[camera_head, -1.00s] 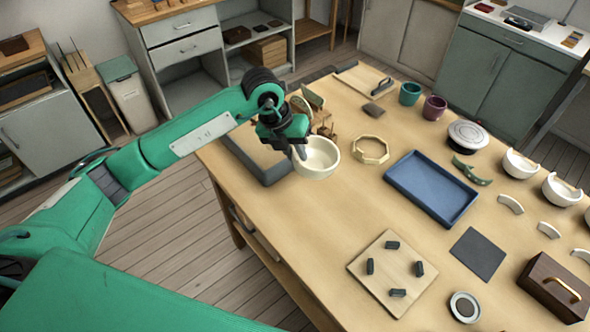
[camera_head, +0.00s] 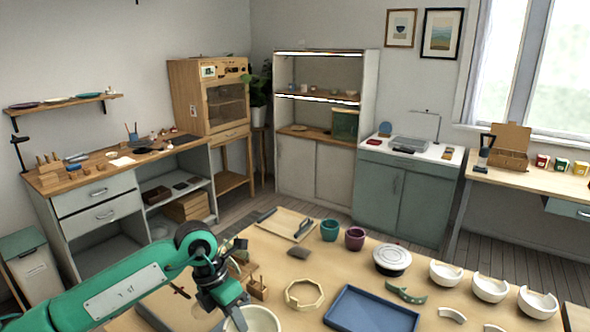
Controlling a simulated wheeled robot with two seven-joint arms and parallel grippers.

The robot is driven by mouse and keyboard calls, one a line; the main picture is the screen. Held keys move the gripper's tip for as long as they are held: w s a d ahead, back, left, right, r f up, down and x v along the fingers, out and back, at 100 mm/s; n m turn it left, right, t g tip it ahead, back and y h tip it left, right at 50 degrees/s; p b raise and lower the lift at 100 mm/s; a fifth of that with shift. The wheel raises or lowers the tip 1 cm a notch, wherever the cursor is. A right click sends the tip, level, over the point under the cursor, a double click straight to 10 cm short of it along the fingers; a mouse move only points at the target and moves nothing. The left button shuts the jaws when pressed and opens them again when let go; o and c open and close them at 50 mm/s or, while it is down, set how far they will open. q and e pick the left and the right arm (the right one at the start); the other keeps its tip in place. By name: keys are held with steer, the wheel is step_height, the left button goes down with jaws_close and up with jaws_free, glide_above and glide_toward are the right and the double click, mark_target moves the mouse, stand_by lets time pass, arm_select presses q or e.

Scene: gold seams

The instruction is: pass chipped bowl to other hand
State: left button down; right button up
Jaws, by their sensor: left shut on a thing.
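A white bowl (camera_head: 262,319) is at the bottom edge of the head view, and only its upper part shows. My left gripper (camera_head: 238,316) comes in from the left and is shut on the bowl's left rim. The fingertips are partly cut off by the frame, and no chip can be made out on the visible part of the bowl. My right gripper is not in view.
On the wooden table are a blue tray (camera_head: 372,310), an octagonal ring (camera_head: 304,294), a teal cup (camera_head: 331,230), a maroon cup (camera_head: 355,238) and a round white lidded piece (camera_head: 392,259). Several white bowls with broken rims, one here (camera_head: 490,288), stand at the right.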

mark_target(228, 323)
arm_select(q)
steer(key=m, duration=0.3)
steer(key=s+m+g, duration=0.1)
steer(key=shift+d+y, duration=0.3)
steer(key=shift+d, duration=0.05)
steer(key=m, duration=0.3)
steer(key=shift+s+g+y, duration=0.3)
steer(key=shift+g, duration=0.1)
steer(key=m, duration=0.2)
steer(key=s+m+y, duration=0.1)
steer(key=m, duration=0.1)
steer(key=shift+a+g, duration=0.2)
steer(key=shift+g, duration=0.1)
steer(key=m, duration=0.1)
steer(key=m+y, duration=0.1)
steer(key=a+m, duration=0.1)
steer(key=m, duration=0.1)
steer(key=shift+s+f+y, duration=0.15)
steer(key=shift+s+y, duration=0.15)
steer(key=shift+s, duration=0.05)
steer(key=s+a+m+t+y, duration=0.1)
steer(key=a+m+t+y, duration=0.1)
steer(key=a+m, duration=0.6)
steer(key=m+y, duration=0.1)
steer(key=m, duration=0.3)
steer(key=shift+s+r+m, duration=0.25)
steer(key=shift+s+m, duration=0.05)
steer(key=shift+s, duration=0.1)
